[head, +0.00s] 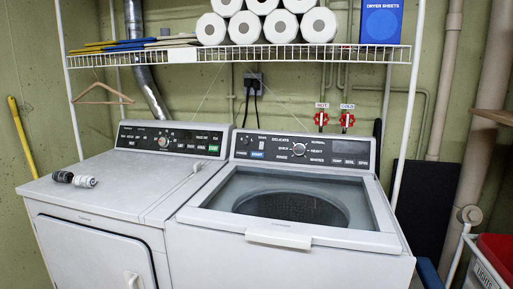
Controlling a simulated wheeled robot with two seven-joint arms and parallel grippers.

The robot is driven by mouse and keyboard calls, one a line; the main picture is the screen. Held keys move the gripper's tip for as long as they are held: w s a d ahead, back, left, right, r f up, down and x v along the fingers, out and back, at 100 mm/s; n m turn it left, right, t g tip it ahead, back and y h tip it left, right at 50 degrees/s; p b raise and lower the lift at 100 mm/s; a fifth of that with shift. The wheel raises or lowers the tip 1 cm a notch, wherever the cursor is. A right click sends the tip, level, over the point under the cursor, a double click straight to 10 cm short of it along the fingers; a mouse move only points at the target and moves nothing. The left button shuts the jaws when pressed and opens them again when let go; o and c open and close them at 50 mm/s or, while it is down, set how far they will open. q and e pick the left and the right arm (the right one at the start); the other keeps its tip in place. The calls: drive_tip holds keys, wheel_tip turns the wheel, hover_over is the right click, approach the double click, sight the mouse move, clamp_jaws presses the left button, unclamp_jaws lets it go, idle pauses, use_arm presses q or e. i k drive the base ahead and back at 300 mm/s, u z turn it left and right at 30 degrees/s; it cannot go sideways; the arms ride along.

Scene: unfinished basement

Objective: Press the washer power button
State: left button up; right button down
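The washer (290,262) is the white top-loading machine on the right, with its glass-topped lid (285,200) closed. Its dark control panel (300,150) at the back has a central round dial (298,149). Several small buttons and labels sit around the dial, including a blue button (257,155) at the left. Neither of my grippers is in view, and nothing blocks the panel.
A white dryer (95,245) with a green button (213,148) stands against the left side. Small light-and-dark objects (75,179) lie on its top. A wire shelf (250,54) with paper rolls (318,25) and a blue box (381,21) hangs above. A hamper (487,265) stands right.

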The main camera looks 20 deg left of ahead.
sight(245, 153)
drive_tip(key=u, duration=0.5)
drive_tip(key=i, duration=0.8)
drive_tip(key=u, duration=0.85)
